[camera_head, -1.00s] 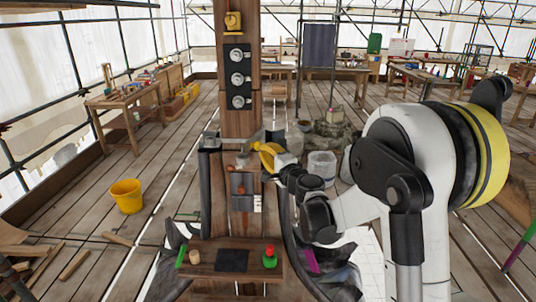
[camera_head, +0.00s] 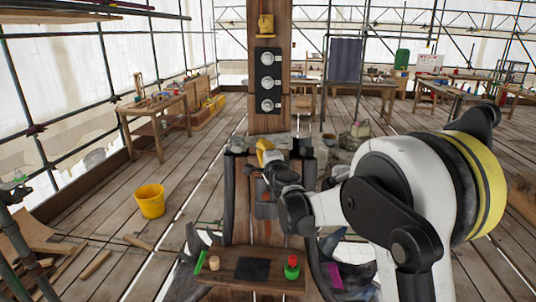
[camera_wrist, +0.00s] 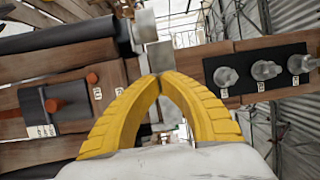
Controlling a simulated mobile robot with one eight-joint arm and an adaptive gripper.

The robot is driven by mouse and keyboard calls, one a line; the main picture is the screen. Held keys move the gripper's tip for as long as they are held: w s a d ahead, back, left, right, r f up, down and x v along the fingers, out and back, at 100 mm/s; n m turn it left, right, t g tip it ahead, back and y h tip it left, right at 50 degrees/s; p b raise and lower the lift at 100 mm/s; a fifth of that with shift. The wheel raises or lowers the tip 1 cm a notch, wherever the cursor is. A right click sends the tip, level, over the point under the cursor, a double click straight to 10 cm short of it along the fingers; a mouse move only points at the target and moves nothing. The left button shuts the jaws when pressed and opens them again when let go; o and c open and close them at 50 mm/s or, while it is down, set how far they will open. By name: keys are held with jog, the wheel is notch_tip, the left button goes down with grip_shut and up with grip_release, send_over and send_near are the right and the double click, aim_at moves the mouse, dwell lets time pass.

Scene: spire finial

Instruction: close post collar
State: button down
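The wooden post (camera_head: 269,120) stands upright in the middle of the head view. Grey metal parts at its foot appear to be the collar; my arm partly hides them there. In the wrist view, a grey metal piece (camera_wrist: 160,56) lies directly beyond my fingertips, and a second grey piece (camera_wrist: 145,24) is above it. I cannot tell how far the collar is open. My gripper (camera_head: 263,150) has yellow fingers and is in front of the post's lower part. In the wrist view the tips of my gripper (camera_wrist: 159,76) come together, with nothing clearly held between them.
A black panel with three round knobs (camera_head: 268,80) is on the post, below a yellow fitting (camera_head: 265,25). Dark upright tubes flank the post. A small shelf (camera_head: 228,274) in front holds a green-and-red object (camera_head: 292,268). A yellow bucket (camera_head: 150,200) stands on open floor at left.

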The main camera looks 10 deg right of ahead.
aim_at(255, 143)
jog(key=w+h, duration=0.1)
jog(key=w+a+m+h, duration=0.1)
jog(key=w+a, duration=0.1)
jog(key=shift+w+m+h+b, duration=0.3)
jog(key=shift+w+h+b, duration=0.05)
jog(key=shift+h+b, duration=0.05)
jog(key=shift+w, duration=0.25)
dwell(0.4)
